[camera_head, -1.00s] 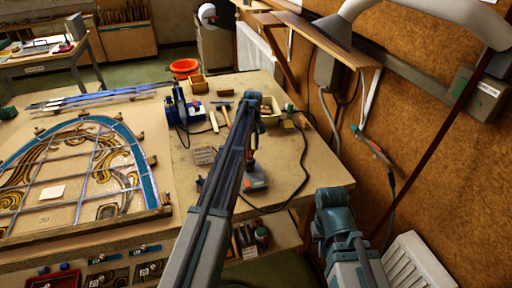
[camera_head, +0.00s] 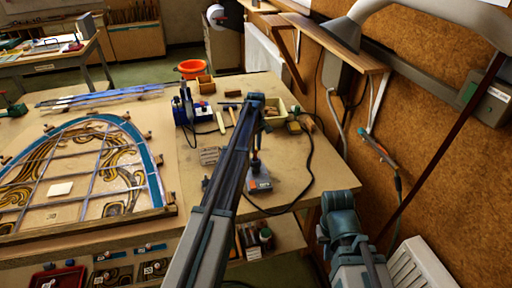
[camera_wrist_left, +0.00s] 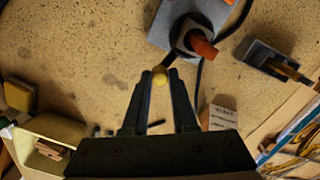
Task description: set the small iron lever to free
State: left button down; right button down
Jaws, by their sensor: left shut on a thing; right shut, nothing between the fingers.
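In the left wrist view a small yellow ball knob (camera_wrist_left: 159,76) sits at the end of a short dark lever (camera_wrist_left: 171,58). The lever meets a grey box (camera_wrist_left: 172,38) with an orange part (camera_wrist_left: 201,46). My left gripper (camera_wrist_left: 159,86) is shut on the yellow knob. In the head view this box (camera_head: 263,182) stands on the bench and my left arm covers part of it; the knob is hidden there. Which setting the lever is at cannot be read. My right gripper (camera_head: 341,200) is off the bench's right front corner, apart from the box; its fingertips are hard to see.
The leaded panel (camera_head: 160,188) lies on the left of the bench. A blue device (camera_head: 183,108), hand tools, a cream tray (camera_head: 273,117) and a black cable (camera_head: 309,165) lie around the box. A brown cork wall (camera_head: 440,150) stands at right.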

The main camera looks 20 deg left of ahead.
pick_arm(q)
jog(key=c, duration=0.7)
grip_release()
jog(key=shift+r, duration=0.15)
notch_tip(320, 180, up, 14)
jog(key=p, duration=1.3)
jog(key=shift+f+p, duration=0.25)
jog(key=shift+p, duration=0.15)
jog(key=s+d+f+m+b, duration=0.4)
jog(key=s+d, duration=0.4)
jog(key=s, duration=0.2)
jog(key=s+d+f+m+b, duration=0.4)
jog(key=s+d+f+b, duration=0.1)
jog(key=s+d, duration=0.45)
jog(key=s+d+f+m+b, duration=0.2)
jog(key=s, duration=0.4)
jog(key=s+d+f+m+b, duration=0.2)
jog(key=s+m, duration=0.1)
jog(key=s, duration=0.3)
jog(key=s+d+f+m+y+b, duration=0.1)
jog(key=s+d+f+m+b, duration=0.1)
jog(key=s, duration=0.5)
jog(key=shift+m, duration=0.6)
